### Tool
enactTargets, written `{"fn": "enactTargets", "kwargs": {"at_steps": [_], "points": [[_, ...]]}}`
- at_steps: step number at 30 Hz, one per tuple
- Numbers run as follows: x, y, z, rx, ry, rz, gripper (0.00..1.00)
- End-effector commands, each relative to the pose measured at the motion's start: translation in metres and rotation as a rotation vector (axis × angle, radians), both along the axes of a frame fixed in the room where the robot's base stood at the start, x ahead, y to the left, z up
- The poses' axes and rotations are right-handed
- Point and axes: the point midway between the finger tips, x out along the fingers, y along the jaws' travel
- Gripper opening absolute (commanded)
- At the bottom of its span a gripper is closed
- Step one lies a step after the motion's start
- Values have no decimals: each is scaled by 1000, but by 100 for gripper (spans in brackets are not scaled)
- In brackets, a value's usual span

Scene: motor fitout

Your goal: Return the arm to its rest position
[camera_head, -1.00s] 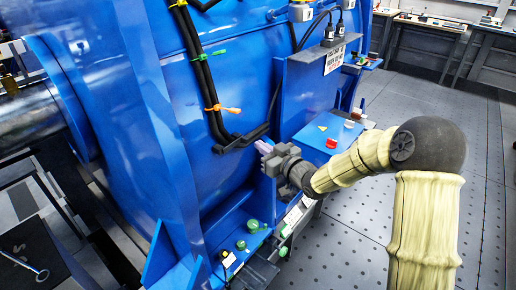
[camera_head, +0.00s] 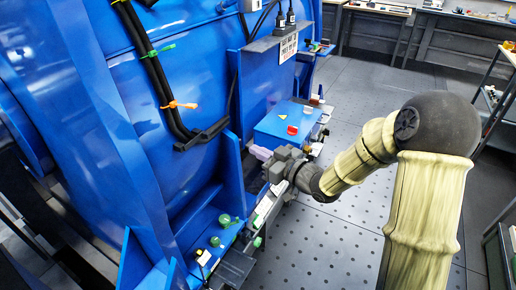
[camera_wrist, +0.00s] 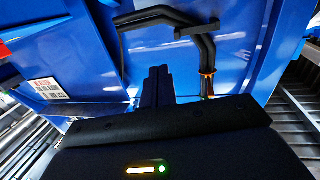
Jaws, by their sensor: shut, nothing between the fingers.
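My arm, in a pale yellow sleeve with dark joints, reaches in from the right of the head view and bends at a dark round elbow. My gripper (camera_head: 262,154) is shut and empty, with pale tips pointing left toward the big blue motor housing (camera_head: 190,90). Whether the tips touch the housing cannot be told from the head view. In the wrist view the dark closed fingers (camera_wrist: 155,85) stand upright in front of the blue housing, with nothing between them.
Black cables with an orange tie (camera_head: 178,105) run down the housing. A blue ledge (camera_head: 275,128) with a red piece (camera_head: 292,130) lies just behind my gripper. Green-knobbed parts (camera_head: 225,220) sit below it. Benches stand at the back, and a shelf rack (camera_head: 500,110) at the right. Grey floor (camera_head: 330,240) is open.

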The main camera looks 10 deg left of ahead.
Motion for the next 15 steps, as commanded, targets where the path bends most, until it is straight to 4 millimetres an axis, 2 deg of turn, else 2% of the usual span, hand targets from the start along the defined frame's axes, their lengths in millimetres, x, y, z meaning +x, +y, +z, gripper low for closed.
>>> {"fn": "enactTargets", "kwargs": {"at_steps": [8,11,15], "points": [[2,-6,-5,-45,23,-35,0],[4,-21,-16,-130,74,-110,0],[2,-60,-38,-297,201,-269,0]]}}
